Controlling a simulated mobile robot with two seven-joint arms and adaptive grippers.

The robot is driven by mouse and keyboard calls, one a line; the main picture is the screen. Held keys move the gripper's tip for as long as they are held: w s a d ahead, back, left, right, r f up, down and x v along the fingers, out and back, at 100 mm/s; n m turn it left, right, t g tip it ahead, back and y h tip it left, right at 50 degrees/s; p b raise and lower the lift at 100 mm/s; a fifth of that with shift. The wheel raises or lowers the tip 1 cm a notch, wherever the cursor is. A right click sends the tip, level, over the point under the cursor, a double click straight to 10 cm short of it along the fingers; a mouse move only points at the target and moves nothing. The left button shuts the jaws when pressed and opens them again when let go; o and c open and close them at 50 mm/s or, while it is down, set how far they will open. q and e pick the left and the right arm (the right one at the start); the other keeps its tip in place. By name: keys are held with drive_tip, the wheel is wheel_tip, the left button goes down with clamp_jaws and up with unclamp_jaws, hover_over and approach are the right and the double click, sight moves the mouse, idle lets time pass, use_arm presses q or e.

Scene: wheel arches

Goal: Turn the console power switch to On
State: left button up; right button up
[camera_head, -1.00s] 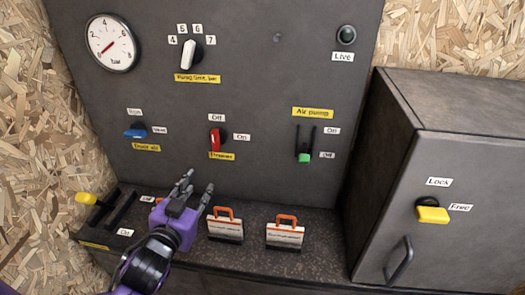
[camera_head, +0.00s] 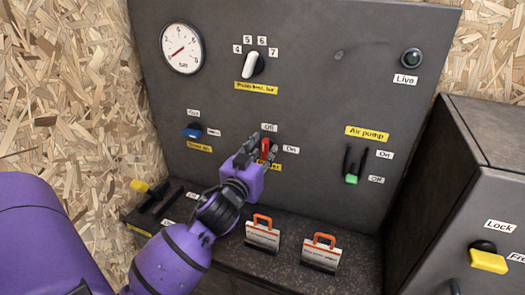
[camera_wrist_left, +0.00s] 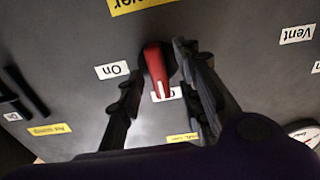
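The console power switch is a red rotary handle (camera_head: 265,149) on the grey panel, with a yellow name label partly hidden below it. Its handle points to the Off label (camera_head: 269,127); the On label (camera_head: 291,150) is to its right. In the left wrist view the panel looks inverted, and the red handle (camera_wrist_left: 155,65) lies between my two dark fingers, its white-marked tip over the Off label. My left gripper (camera_head: 258,147) is open around the handle, with a visible gap at the left finger; contact on the right side is unclear. My right gripper is out of view.
A blue switch (camera_head: 192,131) is to the left, a white selector knob (camera_head: 252,65) above, and a green-tipped air pump lever (camera_head: 351,179) to the right. Two orange-handled tags (camera_head: 262,234) stand on the ledge below. A yellow-handled lever (camera_head: 140,186) is lower left, a cabinet (camera_head: 485,135) right.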

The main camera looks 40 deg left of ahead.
use_arm(q)
clamp_jaws()
idle(0.3)
